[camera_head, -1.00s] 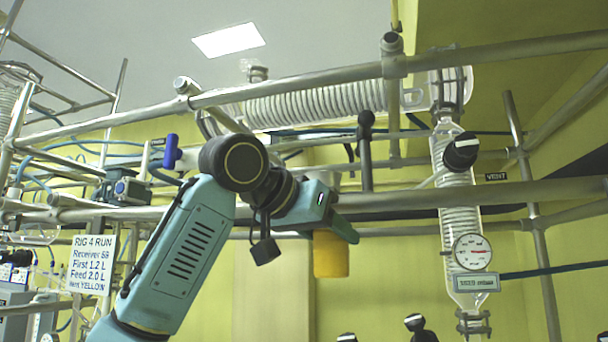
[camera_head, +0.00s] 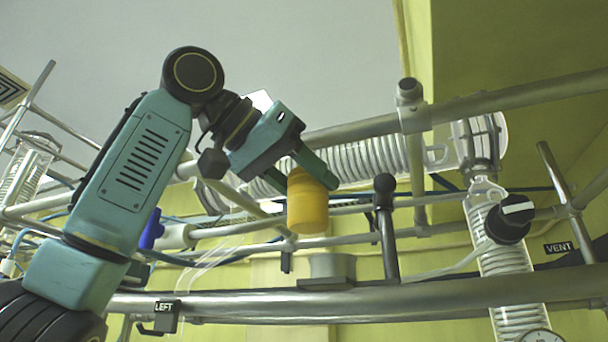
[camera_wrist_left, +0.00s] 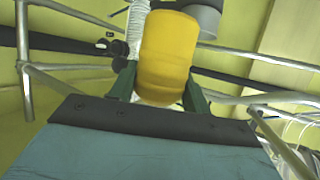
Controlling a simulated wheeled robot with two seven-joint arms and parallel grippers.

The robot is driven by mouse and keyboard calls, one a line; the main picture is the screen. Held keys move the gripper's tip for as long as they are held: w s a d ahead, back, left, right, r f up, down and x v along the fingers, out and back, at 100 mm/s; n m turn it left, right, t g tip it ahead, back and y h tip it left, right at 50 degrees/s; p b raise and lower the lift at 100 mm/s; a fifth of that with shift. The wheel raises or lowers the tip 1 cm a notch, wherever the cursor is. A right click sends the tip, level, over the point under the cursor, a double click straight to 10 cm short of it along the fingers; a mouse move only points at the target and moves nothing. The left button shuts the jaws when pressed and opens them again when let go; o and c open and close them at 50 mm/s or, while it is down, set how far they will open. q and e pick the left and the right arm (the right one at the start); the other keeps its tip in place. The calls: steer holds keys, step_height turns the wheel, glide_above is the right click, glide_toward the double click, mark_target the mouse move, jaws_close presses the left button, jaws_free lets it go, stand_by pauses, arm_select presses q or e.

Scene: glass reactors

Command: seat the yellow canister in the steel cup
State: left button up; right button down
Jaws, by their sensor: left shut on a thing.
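The yellow canister (camera_head: 308,208) hangs upright, slightly tilted, between the green fingers of my left gripper (camera_head: 300,178), which is shut on its upper part. The canister also fills the middle of the left wrist view (camera_wrist_left: 166,55). A grey cylinder that looks like the steel cup (camera_head: 331,266) stands on a dark bracket by the thick rail, below and slightly right of the canister in the head view. A gap shows between them. The cup seems to show in the left wrist view (camera_wrist_left: 207,18), partly hidden by the canister. My right gripper is not in view.
A thick steel rail (camera_head: 440,294) runs across the front, with a black-topped post (camera_head: 387,230) right of the cup. An upper rail (camera_head: 520,94) and coiled glassware (camera_head: 370,160) lie behind. A black valve knob (camera_head: 509,219) is at the right.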

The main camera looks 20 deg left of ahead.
arm_select(q)
steer(key=w, duration=0.2)
steer(key=shift+w+f, duration=0.15)
steer(key=shift+w, duration=0.15)
steer(key=w, duration=0.2)
steer(key=w+p, duration=0.1)
steer(key=w, duration=0.2)
steer(key=shift+w+d+f, duration=0.15)
steer(key=shift+w, duration=1.7)
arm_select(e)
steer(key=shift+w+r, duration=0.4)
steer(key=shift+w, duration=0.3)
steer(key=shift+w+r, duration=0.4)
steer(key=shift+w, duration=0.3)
arm_select(q)
steer(key=shift+s+f, duration=0.1)
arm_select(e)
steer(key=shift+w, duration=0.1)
